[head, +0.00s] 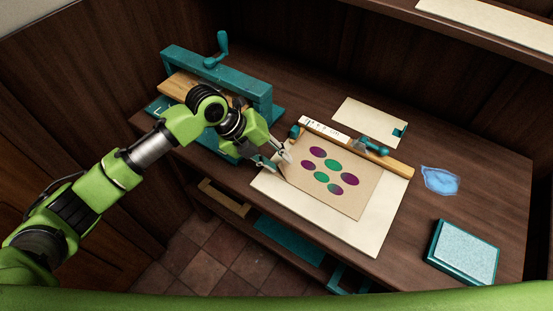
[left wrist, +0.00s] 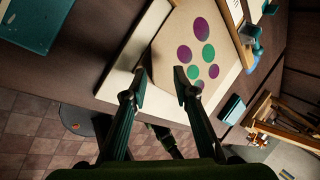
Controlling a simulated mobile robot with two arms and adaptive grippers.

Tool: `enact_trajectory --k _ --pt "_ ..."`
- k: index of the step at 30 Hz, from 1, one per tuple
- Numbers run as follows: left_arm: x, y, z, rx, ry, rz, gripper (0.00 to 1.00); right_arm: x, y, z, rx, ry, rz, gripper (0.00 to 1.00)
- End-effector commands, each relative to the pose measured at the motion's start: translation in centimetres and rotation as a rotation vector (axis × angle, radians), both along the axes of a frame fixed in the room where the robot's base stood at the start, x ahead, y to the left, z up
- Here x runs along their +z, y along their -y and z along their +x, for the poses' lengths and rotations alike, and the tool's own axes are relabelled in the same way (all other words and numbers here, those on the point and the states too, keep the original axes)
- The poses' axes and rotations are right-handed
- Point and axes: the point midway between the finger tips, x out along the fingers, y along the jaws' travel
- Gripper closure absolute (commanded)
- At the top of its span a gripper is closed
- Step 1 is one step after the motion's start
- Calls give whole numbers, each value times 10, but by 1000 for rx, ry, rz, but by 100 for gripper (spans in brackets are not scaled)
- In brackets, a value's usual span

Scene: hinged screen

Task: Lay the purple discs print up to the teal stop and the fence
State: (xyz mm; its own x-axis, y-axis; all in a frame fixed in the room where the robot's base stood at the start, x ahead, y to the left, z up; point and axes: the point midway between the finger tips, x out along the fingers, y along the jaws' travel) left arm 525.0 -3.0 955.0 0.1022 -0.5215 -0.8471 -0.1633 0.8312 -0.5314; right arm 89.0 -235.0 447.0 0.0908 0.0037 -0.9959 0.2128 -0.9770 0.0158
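The brown print with purple and green discs (head: 346,205) lies on a larger cream sheet (head: 376,236). Its upper edge is close to the wooden fence (head: 397,166); I cannot tell if they touch. A small teal stop (head: 295,131) is at the fence's left end, near the print's upper left corner. My left gripper (head: 277,160) is at the print's left edge. In the left wrist view, its fingertips (left wrist: 162,78) are apart with the print (left wrist: 218,24) showing between and beyond them. Contact with the print is unclear. My right gripper is out of view.
A teal press (head: 258,92) stands to the left, behind my left arm. A teal clamp (head: 374,146) sits on the fence. A cream card (head: 368,119) lies behind it. A blue translucent patch (head: 440,180) and a teal-edged pad (head: 464,254) are to the right.

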Motion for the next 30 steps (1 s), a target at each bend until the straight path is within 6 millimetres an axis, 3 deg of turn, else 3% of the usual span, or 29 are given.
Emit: enact_trajectory --k 16,30 --pt "48 0 0 -1 2 -1 74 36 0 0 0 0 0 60" --pt "49 0 0 0 2 -1 74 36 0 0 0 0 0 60"
